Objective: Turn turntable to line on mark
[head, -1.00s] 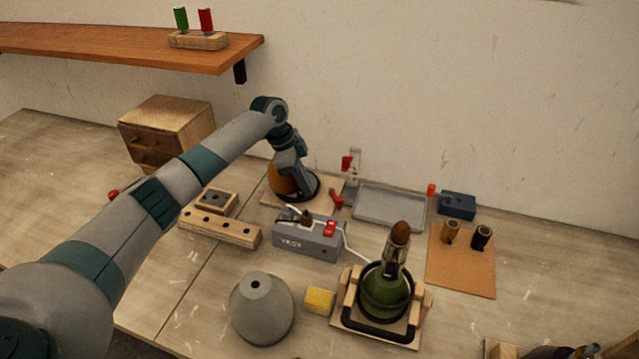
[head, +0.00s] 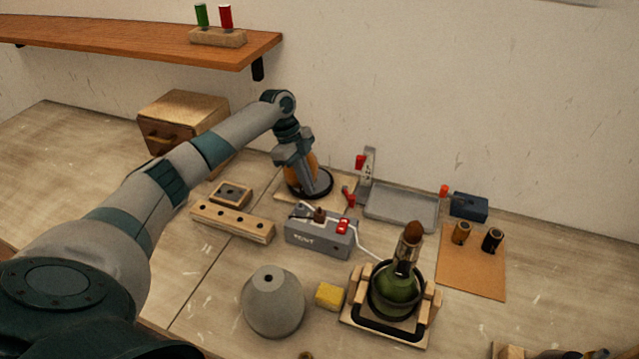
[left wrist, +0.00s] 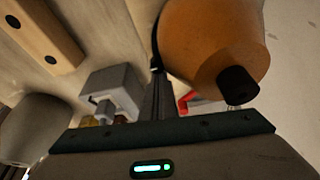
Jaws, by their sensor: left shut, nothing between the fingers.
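The turntable is a dark round disc (head: 322,190) on a pale wooden board (head: 345,186) near the wall in the head view. An orange-brown rounded body (head: 314,166) stands on it, partly hidden by my gripper; in the left wrist view it fills the upper right (left wrist: 212,45), with a dark cylindrical end. My left gripper (head: 308,178) is at this body, shut and empty. Its dark fingers (left wrist: 158,95) appear close beside the body in the left wrist view; contact cannot be told. I cannot make out the line or the mark. My right gripper is not in view.
A grey test box (head: 320,238) with a white cable stands in front of the turntable. A wooden block with holes (head: 232,222) lies to the left, a grey tray (head: 400,207) to the right. A green bottle (head: 398,288) in a cradle and a grey cone (head: 272,305) are nearer.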

